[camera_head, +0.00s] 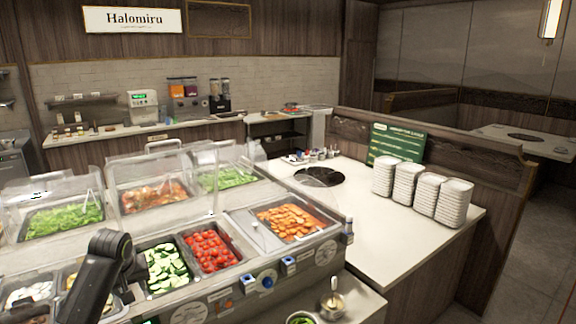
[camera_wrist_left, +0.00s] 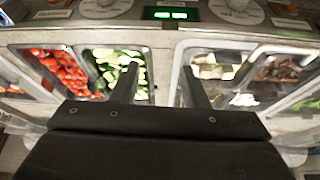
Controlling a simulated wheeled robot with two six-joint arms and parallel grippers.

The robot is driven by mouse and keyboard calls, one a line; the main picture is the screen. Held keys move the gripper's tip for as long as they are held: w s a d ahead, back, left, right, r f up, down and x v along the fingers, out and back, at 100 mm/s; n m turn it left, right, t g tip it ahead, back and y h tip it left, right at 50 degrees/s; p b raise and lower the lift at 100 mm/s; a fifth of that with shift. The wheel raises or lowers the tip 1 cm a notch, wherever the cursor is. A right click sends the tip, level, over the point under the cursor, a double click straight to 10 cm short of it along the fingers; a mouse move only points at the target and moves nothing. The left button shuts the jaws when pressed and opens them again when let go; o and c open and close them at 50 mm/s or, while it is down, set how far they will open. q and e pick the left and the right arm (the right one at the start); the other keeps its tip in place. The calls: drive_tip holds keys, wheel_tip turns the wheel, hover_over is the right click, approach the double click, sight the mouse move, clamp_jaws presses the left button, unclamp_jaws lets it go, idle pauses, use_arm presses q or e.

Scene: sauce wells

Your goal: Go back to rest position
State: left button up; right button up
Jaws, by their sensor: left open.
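My left arm comes in at the lower left of the head view, in front of the food counter (camera_head: 222,290); its fingertips do not show there. In the left wrist view my left gripper (camera_wrist_left: 157,85) is open, its two fingers apart with nothing between them. The fingers appear over the counter's pans, with sliced cucumber (camera_wrist_left: 118,68) on one side and a pan of pale food (camera_wrist_left: 215,68) on the other. My right gripper is in neither view.
Pans of cherry tomatoes (camera_head: 210,251) and carrots (camera_head: 290,222) sit right of my left arm. Clear guards (camera_head: 150,180) cover the rear pans. Stacked white plates (camera_head: 408,184) stand on the white side counter (camera_head: 375,235). A small metal pot (camera_head: 332,301) is at the front.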

use_arm(q)
drive_tip(key=s+d+f+m, duration=0.2)
drive_tip(key=s+d+f, duration=0.1)
drive_tip(key=s+f, duration=0.6)
drive_tip(key=s+d+f+m, duration=0.2)
drive_tip(key=s+f, duration=0.4)
drive_tip(key=s, duration=0.5)
drive_tip(key=s+d+r+m, duration=0.1)
drive_tip(key=s+d, duration=0.1)
drive_tip(key=s, duration=0.9)
drive_tip(key=s+d+m, duration=0.1)
drive_tip(key=s+d, duration=0.1)
drive_tip(key=s, duration=0.9)
wheel_tip(320, 180, down, 33)
drive_tip(key=a+g+b, duration=0.2)
drive_tip(key=b, duration=0.6)
drive_tip(key=s+f+b, duration=0.3)
drive_tip(key=s+f, duration=0.4)
drive_tip(key=f, duration=0.4)
drive_tip(key=s+d+f+g+h+b, duration=0.1)
drive_tip(key=s+f+b, duration=0.2)
drive_tip(key=s+f, duration=0.5)
wheel_tip(320, 180, down, 3)
drive_tip(key=shift+s+d+r, duration=0.15)
drive_tip(key=shift+s+d, duration=0.05)
drive_tip(key=shift+d, duration=0.05)
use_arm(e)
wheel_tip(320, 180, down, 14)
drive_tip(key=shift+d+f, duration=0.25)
